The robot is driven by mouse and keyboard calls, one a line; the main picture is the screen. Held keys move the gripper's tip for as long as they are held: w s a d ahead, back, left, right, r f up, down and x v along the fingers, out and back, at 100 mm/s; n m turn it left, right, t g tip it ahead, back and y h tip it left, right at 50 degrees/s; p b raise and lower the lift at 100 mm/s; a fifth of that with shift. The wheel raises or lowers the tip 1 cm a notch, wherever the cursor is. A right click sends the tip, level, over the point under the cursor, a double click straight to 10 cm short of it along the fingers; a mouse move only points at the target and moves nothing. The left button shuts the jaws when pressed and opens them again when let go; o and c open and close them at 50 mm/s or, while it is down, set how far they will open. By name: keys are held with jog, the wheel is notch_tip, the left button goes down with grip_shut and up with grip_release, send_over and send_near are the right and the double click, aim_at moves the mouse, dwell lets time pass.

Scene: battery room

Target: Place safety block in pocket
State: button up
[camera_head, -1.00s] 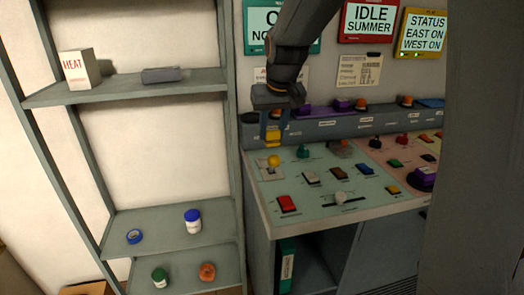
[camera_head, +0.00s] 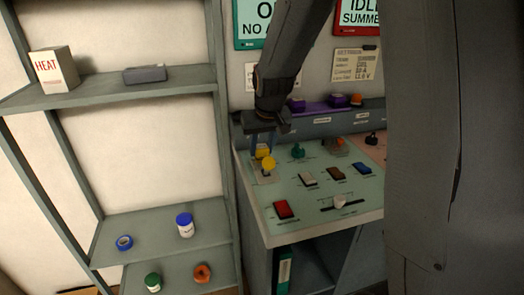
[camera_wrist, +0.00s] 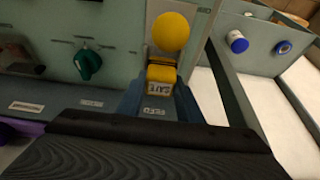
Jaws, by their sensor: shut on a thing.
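The yellow safety block (camera_wrist: 160,75) with a white label is held between the fingers of my gripper (camera_wrist: 158,92). In the head view my gripper (camera_head: 262,141) points down over the left back of the control panel (camera_head: 300,220). The block (camera_head: 262,152) there is just behind a round yellow knob (camera_head: 268,163). In the wrist view the yellow knob (camera_wrist: 171,32) appears just past the block; I cannot tell whether they touch. No pocket can be clearly made out.
A green knob (camera_head: 298,151) stands right of my gripper. Red (camera_head: 285,209), white, brown and blue switches and a slider (camera_head: 340,202) are nearer the front. A shelf unit (camera_head: 222,170) stands close on the left. My own dark body part hides the right side.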

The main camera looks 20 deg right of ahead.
jog(key=shift+f, duration=0.7)
jog(key=shift+f, duration=0.1)
jog(key=o, duration=1.1)
jog(key=shift+c, duration=0.2)
jog(key=shift+s+r, duration=0.1)
jog(key=shift+r, duration=0.25)
jog(key=v, duration=1.1)
jog(key=shift+r+b, duration=0.25)
jog(key=shift+b, duration=0.2)
jog(key=shift+s, duration=0.1)
